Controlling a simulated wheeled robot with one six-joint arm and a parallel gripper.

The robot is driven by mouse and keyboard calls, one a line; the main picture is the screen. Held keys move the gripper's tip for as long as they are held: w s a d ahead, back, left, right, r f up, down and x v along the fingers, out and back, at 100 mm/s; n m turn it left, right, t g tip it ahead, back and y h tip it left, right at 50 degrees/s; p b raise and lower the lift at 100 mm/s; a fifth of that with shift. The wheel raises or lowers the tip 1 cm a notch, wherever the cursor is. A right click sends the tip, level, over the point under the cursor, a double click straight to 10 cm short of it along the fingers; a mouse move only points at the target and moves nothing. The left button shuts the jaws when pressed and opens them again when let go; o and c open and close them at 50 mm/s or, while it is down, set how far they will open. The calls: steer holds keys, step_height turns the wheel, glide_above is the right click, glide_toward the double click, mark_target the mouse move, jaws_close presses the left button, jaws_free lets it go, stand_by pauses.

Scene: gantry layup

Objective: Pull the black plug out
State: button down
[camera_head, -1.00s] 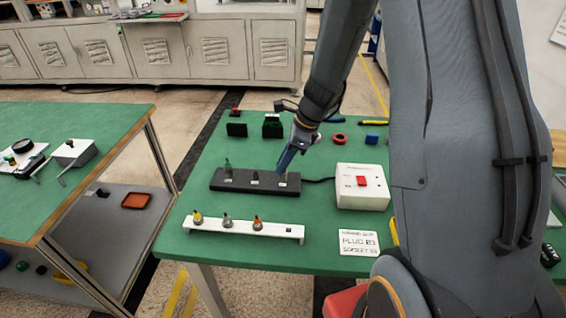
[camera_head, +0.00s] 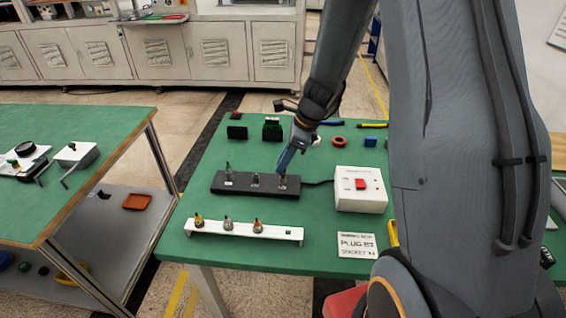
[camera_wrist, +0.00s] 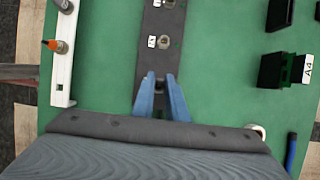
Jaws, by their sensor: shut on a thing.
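The black socket strip (camera_head: 240,188) lies on the green table with a row of sockets. My gripper (camera_head: 281,170) is at its right end, pointing down. In the wrist view the blue fingers (camera_wrist: 160,80) are shut on a small dark piece (camera_wrist: 160,87), taken to be the black plug and mostly hidden by the fingers. A small grey piece shows just below the fingertips in the head view, at the strip's right socket. I cannot tell whether the plug is still seated.
A white rack (camera_head: 275,235) with yellow, grey and orange-topped plugs stands in front. A white box with a red switch (camera_head: 361,190) is at the right, cabled to the strip. Black and green blocks (camera_head: 271,130) stand behind. A printed card (camera_head: 356,245) lies front right.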

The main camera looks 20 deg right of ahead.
steer(key=shift+r+p, duration=0.7)
steer(key=shift+r, duration=0.1)
stand_by(0.4)
steer(key=shift+r+p, duration=1.65)
steer(key=shift+p, duration=0.05)
